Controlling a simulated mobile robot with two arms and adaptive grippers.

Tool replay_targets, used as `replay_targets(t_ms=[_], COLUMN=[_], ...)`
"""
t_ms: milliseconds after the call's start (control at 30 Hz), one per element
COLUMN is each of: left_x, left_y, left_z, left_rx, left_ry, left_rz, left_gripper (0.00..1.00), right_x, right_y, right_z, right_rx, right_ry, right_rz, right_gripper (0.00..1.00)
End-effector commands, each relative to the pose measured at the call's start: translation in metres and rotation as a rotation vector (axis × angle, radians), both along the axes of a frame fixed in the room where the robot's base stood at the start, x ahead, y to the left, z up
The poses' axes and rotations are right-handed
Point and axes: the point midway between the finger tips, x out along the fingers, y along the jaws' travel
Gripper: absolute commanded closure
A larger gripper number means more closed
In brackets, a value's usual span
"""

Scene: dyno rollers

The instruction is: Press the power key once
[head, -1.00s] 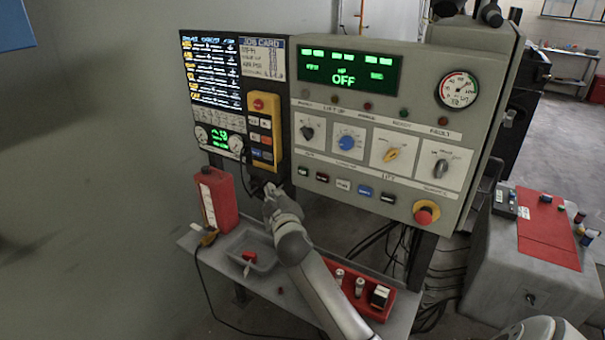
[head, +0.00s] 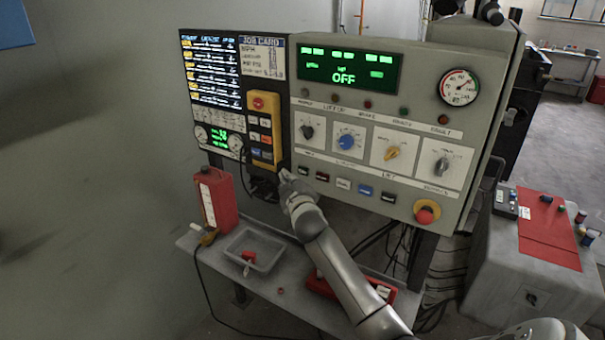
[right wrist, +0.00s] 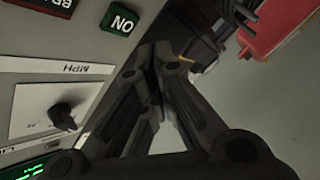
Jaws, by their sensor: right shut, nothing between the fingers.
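The grey control panel (head: 440,60) has a green display (head: 348,70) that reads OFF. A row of small keys runs along its lower edge. The green ON key (head: 303,171) is at the left end of that row, and it also shows upside down in the right wrist view (right wrist: 122,21). No key is legibly marked power. My right gripper (head: 284,174) is shut and empty, just left of and slightly below the ON key, apart from it in the picture. Its closed fingers (right wrist: 163,55) show in the right wrist view. My left gripper is not in view.
A yellow pendant (head: 253,98) hangs left of the panel. Below are a red container (head: 222,196), a grey tray (head: 240,238) and a red holder (head: 318,284) on a shelf (head: 270,305). A red emergency knob (head: 425,213) juts out at the panel's lower right.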

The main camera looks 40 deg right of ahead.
Motion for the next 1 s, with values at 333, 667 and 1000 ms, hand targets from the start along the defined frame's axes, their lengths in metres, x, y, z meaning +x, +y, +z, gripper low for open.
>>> replay_targets(t_ms=[333, 667, 1000], left_x=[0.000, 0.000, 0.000], left_y=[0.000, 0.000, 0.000], left_z=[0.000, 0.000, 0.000], left_rx=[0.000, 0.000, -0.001], left_ry=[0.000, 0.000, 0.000], left_rz=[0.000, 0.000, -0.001], left_gripper=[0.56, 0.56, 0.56], right_x=[0.008, 0.008, 0.008], right_y=[-0.020, -0.020, -0.020], right_z=[0.000, 0.000, 0.000], right_rx=[0.001, 0.001, 0.001], right_ry=[0.000, 0.000, 0.000], right_rz=[0.000, 0.000, 0.000], right_gripper=[1.00, 1.00, 1.00])
